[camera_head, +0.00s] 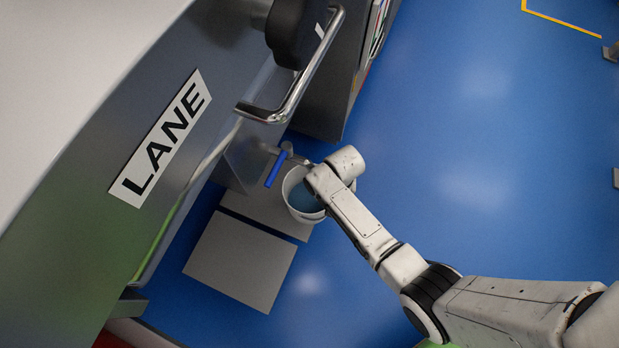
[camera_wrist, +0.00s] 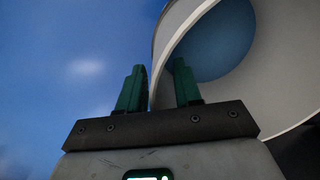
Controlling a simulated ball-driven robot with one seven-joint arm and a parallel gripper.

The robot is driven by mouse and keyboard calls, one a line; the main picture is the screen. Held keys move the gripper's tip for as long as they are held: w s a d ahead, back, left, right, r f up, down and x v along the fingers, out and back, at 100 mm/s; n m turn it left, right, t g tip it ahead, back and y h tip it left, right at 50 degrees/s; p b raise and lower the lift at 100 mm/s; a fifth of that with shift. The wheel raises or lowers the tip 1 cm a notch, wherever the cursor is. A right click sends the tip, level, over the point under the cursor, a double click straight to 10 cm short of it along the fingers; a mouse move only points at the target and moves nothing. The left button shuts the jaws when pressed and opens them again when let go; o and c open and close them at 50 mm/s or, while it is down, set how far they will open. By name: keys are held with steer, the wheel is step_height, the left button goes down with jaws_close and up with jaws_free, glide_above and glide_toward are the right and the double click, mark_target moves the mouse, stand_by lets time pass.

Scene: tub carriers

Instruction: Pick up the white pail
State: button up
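The white pail (camera_head: 291,189) is a round, open-topped tub with a blue inside. In the head view it is at the end of my arm, which covers its right side, beside the low grey slabs. In the wrist view its pale rim and wall (camera_wrist: 268,105) fill the upper right. The right finger is on the inner side and the left on the outer side. The fingertips are hidden in the head view.
A grey counter marked LANE (camera_head: 162,135) with a metal handle bar (camera_head: 310,72) stands at the left, close to the pail. A blue grip (camera_head: 275,169) is just left of the pail. Grey slabs (camera_head: 240,262) lie below it. Blue floor (camera_head: 480,180) is clear at right.

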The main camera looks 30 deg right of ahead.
jaws_close()
steer(key=shift+r, duration=0.1)
stand_by(1.2)
